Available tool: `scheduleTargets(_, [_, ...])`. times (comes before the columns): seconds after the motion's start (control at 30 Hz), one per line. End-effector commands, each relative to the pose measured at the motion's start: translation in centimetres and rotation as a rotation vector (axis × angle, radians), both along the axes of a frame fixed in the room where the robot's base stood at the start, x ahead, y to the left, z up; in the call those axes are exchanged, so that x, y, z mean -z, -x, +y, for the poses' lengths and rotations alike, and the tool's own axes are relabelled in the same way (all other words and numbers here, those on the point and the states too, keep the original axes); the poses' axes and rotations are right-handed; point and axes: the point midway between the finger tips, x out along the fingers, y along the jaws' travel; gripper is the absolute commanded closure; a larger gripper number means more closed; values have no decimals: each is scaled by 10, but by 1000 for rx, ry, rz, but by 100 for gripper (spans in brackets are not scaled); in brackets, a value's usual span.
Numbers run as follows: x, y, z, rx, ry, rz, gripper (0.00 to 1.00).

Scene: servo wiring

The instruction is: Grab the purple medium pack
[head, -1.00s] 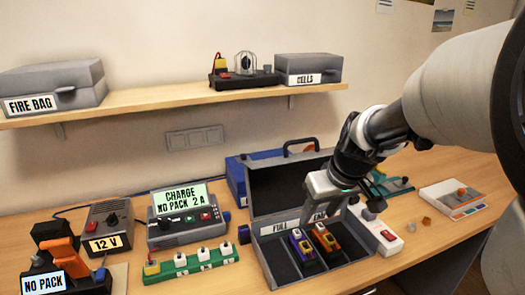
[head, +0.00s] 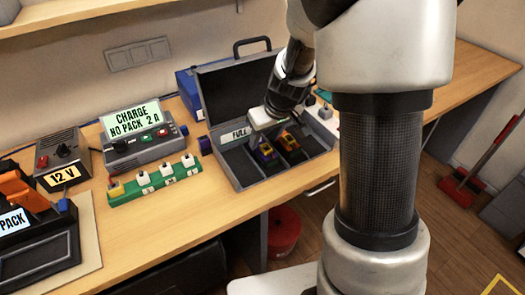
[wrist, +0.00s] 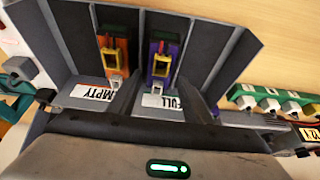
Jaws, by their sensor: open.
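The purple medium pack (head: 266,156) has purple sides and a yellow and red top. It lies in a compartment of the open grey case (head: 233,171). In the wrist view the purple pack (wrist: 176,63) is in line with the FULL label (wrist: 161,100). An orange pack (head: 290,146) is in the neighbouring compartment to its right. In the wrist view this orange pack (wrist: 104,62) lines up with the EMPTY label (wrist: 95,89). My gripper (head: 264,130) is open and empty, above the back of the case and apart from both packs. Its fingertips are hard to make out.
The raised case lid (head: 232,96) stands behind my gripper. Dividers run beside the packs. Left of the case are a green strip with white connectors (head: 155,190), a charger (head: 140,140) reading NO PACK 2 A and a 12 V supply (head: 58,158).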

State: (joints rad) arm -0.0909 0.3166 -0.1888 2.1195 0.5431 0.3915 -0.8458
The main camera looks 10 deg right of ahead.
Motion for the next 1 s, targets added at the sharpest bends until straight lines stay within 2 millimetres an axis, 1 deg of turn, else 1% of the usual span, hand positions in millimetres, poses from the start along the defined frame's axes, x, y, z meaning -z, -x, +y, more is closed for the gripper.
scheduleTargets(0.03, [12,-1,0,1,0,4,55])
scheduleTargets(0.1, [22,-4,0,1,0,4,55])
scheduleTargets(0.2, [32,-9,2,0,0,2,55])
scheduleTargets(0.3, [35,-11,3,0,0,1,55])
scheduleTargets(0.5, [35,-11,3,0,0,0,55])
scheduleTargets(0.57, [35,-11,3,0,0,0,63])
scheduleTargets(0.6, [35,-11,3,0,0,0,70])
scheduleTargets(0.77, [35,-11,3,0,-1,1,97])
scheduleTargets(0.8, [34,-12,3,0,0,-1,100])
scheduleTargets(1.0, [33,-12,3,0,-1,-2,100])
